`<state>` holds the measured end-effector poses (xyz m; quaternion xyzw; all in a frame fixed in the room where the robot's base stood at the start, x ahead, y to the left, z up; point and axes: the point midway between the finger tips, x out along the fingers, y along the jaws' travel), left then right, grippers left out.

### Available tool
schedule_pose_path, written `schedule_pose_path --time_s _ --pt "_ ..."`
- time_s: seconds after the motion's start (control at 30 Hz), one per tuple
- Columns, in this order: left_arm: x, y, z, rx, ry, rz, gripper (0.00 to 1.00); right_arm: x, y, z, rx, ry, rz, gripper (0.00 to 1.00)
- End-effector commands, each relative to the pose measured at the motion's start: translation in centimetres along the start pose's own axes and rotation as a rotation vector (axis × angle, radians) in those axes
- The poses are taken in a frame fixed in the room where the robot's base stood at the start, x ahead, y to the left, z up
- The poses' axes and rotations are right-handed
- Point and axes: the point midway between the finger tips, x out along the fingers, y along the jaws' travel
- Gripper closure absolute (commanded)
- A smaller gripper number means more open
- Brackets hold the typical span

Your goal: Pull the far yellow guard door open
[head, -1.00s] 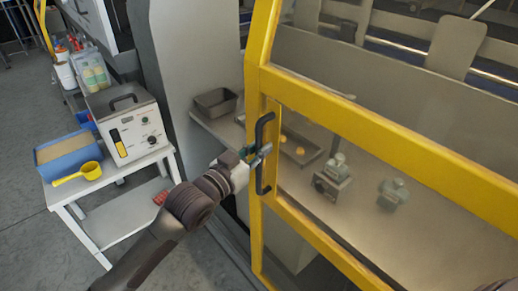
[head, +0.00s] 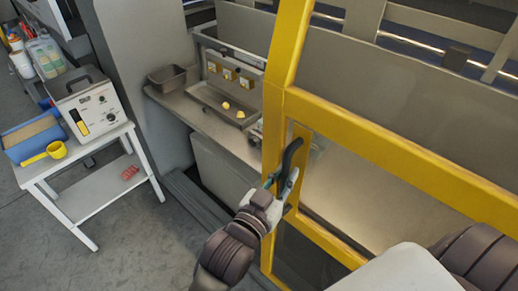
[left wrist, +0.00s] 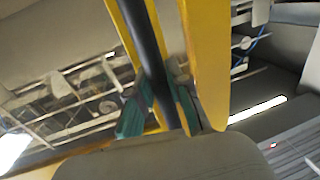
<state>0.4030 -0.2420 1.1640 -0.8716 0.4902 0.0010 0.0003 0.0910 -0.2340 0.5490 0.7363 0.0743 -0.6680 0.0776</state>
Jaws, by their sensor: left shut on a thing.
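The yellow-framed guard door (head: 390,143) with a clear panel fills the right half of the head view. Its black bar handle (head: 293,152) stands upright on the door's left edge post. My left gripper (head: 282,180) is shut on the handle, around its middle to lower part. In the left wrist view the dark handle (left wrist: 146,50) runs between the green fingertips (left wrist: 160,104), beside the yellow frame (left wrist: 207,60). The door stands out from the machine, with an open gap to its left. My right gripper is not in view.
Behind the gap, a grey shelf holds a dark bin (head: 172,78) and a tray (head: 222,105) with yellow pieces. A white cart (head: 95,190) at left carries a control box (head: 95,110) and a blue bin (head: 33,138). Floor between is clear.

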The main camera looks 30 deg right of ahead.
Motion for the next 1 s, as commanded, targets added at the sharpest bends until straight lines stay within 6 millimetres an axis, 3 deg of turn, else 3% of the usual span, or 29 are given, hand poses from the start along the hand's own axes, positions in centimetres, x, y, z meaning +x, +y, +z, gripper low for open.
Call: schedule_pose_path --time_s 0.1,0.33,0.53,0.9,0.93,1.0 --pt "-0.6 3.3 -0.2 -0.010 0.000 0.004 1.00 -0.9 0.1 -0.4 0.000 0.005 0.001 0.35" --pt "-1.3 6.8 -0.1 -0.005 0.002 0.003 1.00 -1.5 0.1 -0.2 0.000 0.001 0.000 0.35" --pt "-1.5 7.8 -0.1 -0.002 0.004 0.001 1.00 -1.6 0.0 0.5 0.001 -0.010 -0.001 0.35" --pt "-1.5 7.8 -0.1 0.000 0.005 -0.001 1.00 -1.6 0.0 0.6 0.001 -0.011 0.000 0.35" --pt "-1.5 7.8 -0.1 0.000 0.005 -0.001 0.78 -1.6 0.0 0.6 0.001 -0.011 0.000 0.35" --pt "-1.5 7.8 -0.1 0.000 0.005 0.000 0.66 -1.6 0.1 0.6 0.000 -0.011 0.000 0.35"
